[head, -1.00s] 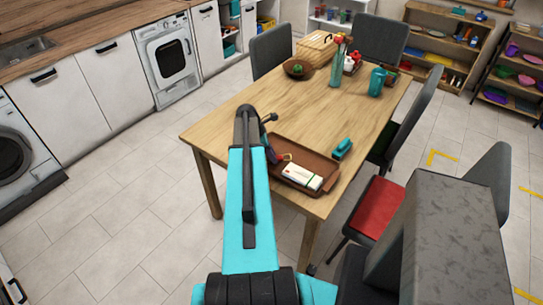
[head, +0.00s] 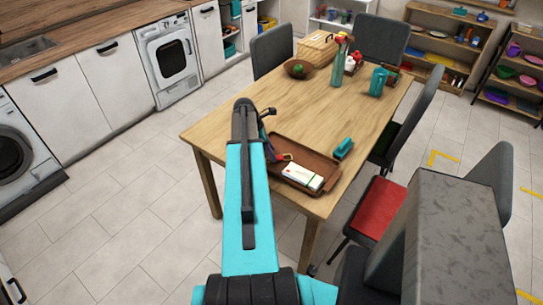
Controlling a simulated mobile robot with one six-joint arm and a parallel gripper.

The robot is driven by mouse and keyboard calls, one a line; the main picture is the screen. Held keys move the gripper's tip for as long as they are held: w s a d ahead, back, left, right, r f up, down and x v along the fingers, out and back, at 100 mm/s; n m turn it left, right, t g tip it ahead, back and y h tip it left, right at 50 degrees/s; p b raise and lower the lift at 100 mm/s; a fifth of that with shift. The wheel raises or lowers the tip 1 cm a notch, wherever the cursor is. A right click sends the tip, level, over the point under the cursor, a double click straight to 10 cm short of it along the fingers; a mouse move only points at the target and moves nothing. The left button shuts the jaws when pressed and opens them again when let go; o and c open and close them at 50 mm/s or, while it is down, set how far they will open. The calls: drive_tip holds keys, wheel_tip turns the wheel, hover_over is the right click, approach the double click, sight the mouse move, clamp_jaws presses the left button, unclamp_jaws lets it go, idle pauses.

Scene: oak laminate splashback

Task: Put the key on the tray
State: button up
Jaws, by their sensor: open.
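The brown tray (head: 322,160) lies near the front edge of the wooden table. A white box-like item with a dark green stripe (head: 303,177) lies in it. A small red piece (head: 287,157) shows at the tray's left end; I cannot tell what it is. I cannot make out the key for certain in the head view. My gripper (head: 270,150) is mostly hidden behind my teal arm; a dark part of it shows by the tray's left end. It is open, and its fingertips are not clear.
A teal item (head: 343,148) lies just right of the tray. A brown bowl (head: 299,69), a wicker basket (head: 317,48), a green bottle (head: 337,70) and a teal jug (head: 378,81) stand farther back. Chairs surround the table. The table's middle (head: 310,110) is clear.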

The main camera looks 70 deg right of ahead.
drive_tip(key=b+v, duration=0.2)
drive_tip(key=v, duration=0.7)
drive_tip(key=shift+r, duration=0.3)
drive_tip(key=shift+w+a+f, duration=0.1)
drive_tip(key=shift+w+a, duration=0.05)
idle(0.5)
drive_tip(key=w+a+f, duration=1.1)
drive_tip(key=a+f, duration=0.1)
drive_tip(key=a, duration=0.2)
drive_tip(key=w+a+f+m+y, duration=0.1)
drive_tip(key=w+a+f, duration=0.1)
drive_tip(key=a+f, duration=0.6)
drive_tip(key=w+a+f+m+y, duration=0.15)
drive_tip(key=a+f, duration=0.35)
drive_tip(key=a, duration=0.6)
drive_tip(key=s+a+f+m, duration=0.1)
drive_tip(key=s+a+f, duration=0.3)
drive_tip(key=a, duration=0.5)
drive_tip(key=s+a+f+m+g, duration=0.1)
drive_tip(key=s+a+f, duration=0.4)
drive_tip(key=a, duration=0.5)
drive_tip(key=s+a+f+m, duration=0.1)
drive_tip(key=s+a+f, duration=0.3)
drive_tip(key=a, duration=0.6)
drive_tip(key=shift+s+f+g, duration=0.15)
drive_tip(key=shift+s+g, duration=0.25)
drive_tip(key=shift+s, duration=0.4)
drive_tip(key=shift+m, duration=0.25)
